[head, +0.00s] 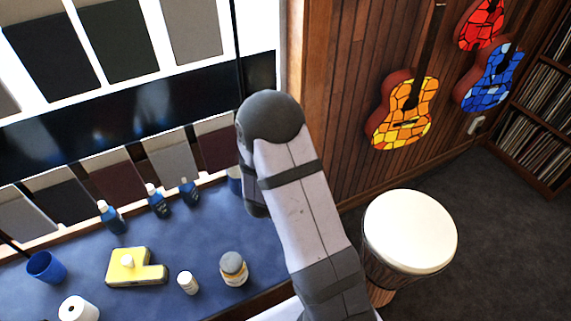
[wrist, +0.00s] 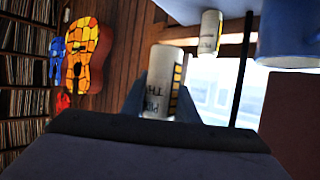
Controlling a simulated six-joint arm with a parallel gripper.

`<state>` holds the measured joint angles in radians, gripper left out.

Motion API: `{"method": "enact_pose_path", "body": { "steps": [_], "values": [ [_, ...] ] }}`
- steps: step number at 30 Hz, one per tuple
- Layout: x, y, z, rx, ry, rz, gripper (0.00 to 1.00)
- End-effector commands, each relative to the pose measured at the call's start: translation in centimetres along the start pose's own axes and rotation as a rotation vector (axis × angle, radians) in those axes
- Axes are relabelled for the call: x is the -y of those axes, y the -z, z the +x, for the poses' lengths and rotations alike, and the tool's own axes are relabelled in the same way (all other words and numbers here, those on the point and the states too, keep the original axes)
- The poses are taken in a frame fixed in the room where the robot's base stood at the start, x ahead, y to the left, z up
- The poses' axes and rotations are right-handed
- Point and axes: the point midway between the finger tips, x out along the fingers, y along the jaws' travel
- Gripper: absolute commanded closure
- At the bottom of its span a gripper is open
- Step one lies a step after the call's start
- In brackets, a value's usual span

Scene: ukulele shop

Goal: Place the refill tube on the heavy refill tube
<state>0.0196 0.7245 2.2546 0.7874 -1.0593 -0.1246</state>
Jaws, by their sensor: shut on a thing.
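In the wrist view my gripper (wrist: 158,108) is shut on a pale tube (wrist: 160,75) with dark lettering and a yellow and black patch on its side; I take it as the refill tube. A second pale tube (wrist: 209,35) with a yellow label stands apart from it, on the blue tabletop (wrist: 178,8), in this upside-down view. It may be the heavy refill tube. The held tube looks clear of the tabletop. In the head view my arm hides the gripper and both tubes.
A blue mug (wrist: 290,35) is beside the standing tube in the wrist view. In the head view the table holds blue bottles (head: 112,217), a yellow block (head: 135,270), a small white bottle (head: 187,283), a jar (head: 233,268) and a blue cup (head: 46,267). A drum (head: 410,232) stands right.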

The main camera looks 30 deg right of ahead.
Motion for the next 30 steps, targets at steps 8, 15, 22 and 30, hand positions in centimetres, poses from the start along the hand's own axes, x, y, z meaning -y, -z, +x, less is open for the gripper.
{"method": "enact_pose_path", "body": {
  "steps": [8,15,22,30],
  "values": [
    [0.6,0.0,-0.5,0.001,0.011,-0.004,0.95],
    [4.9,-0.5,-4.2,0.007,0.093,-0.034,0.95],
    [10.9,-1.9,-11.5,0.017,0.233,-0.088,0.95],
    [15.9,-3.8,-21.5,0.02,0.409,-0.165,0.95]
  ]
}}
